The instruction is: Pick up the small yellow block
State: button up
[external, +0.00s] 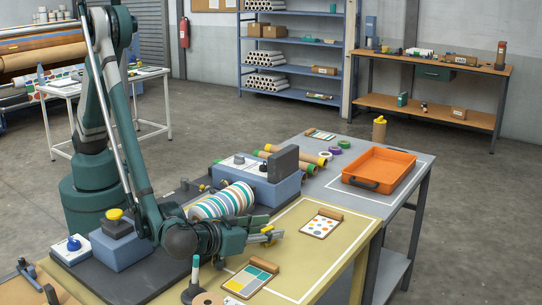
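My gripper (274,236) is low over the front part of the yellow-topped table (318,222), pointing right. A small yellow piece (267,229) shows right at its fingertips. It may be the small yellow block, but it is too small to tell whether it is a block or part of the gripper. I cannot tell whether the fingers are open or shut on it, nor whether it touches the table. No other loose yellow block is clearly visible.
A striped roller (221,201) stands close behind my gripper. A yellow-knobbed box (121,247) is at left. A colour-swatch clipboard (250,277) and a dotted card (321,224) lie nearby. An orange tray (379,170) is on the grey table. Some yellow tabletop at right is clear.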

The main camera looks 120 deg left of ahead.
aim_at(268, 228)
dwell(0.3)
jog(key=c, duration=0.9)
jog(key=shift+r, duration=0.15)
notch_tip(268, 228, up, 18)
jog(key=p, duration=0.3)
jog(key=shift+p, duration=0.3)
dwell(0.4)
